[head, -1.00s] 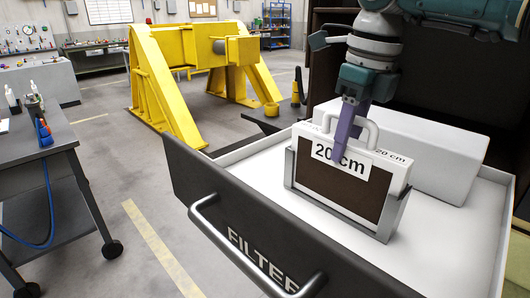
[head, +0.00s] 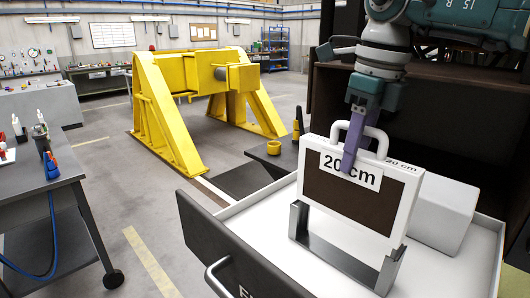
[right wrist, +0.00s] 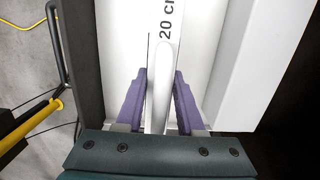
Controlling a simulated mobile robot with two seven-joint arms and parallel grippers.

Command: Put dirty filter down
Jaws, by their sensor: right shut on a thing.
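The filter (head: 345,205) has a brown face, a white frame and a "20 cm" label, and it stands upright. My right gripper (head: 354,150) is shut on the filter's white top handle (head: 377,135). In the right wrist view the purple fingers (right wrist: 161,100) are on both sides of the handle (right wrist: 160,85). The filter is raised in the grey metal holder (head: 335,262), its lower edge well above the holder's base and near the tops of the side posts. My left gripper is not in view.
The holder stands in an open drawer with a white floor (head: 260,225) and a dark front (head: 215,245). A white block (head: 445,212) lies behind the filter. A grey workbench (head: 45,190) is at left.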

